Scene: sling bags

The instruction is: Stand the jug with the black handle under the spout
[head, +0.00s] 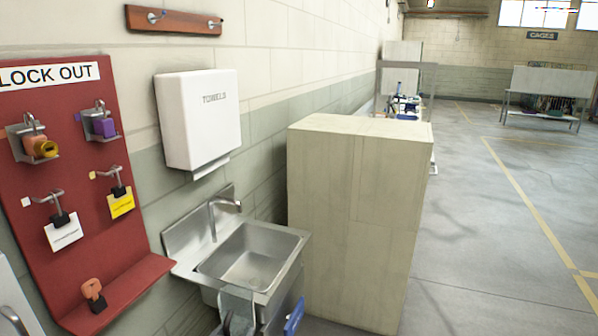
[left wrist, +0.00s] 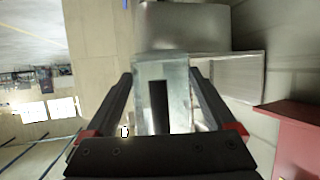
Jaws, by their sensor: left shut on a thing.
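The clear jug (head: 237,302) is at the front edge of the sink, low in the head view. In the left wrist view the jug (left wrist: 178,70) shows its black handle (left wrist: 158,105) between the fingers. My left gripper (left wrist: 160,85) is shut on the jug; in the head view only a dark part of it (head: 240,328) shows at the bottom edge. The spout (head: 226,203) curves out over the basin of the steel sink (head: 289,246), behind and above the jug. The jug is apart from the spout. My right gripper is not in view.
A red lockout board (head: 70,190) with a shelf stands left of the sink. A tall pale cabinet (head: 340,220) stands close on the right. A white towel dispenser (head: 198,120) hangs above. A blue item (head: 294,316) shows by the sink's front right. Open floor lies right.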

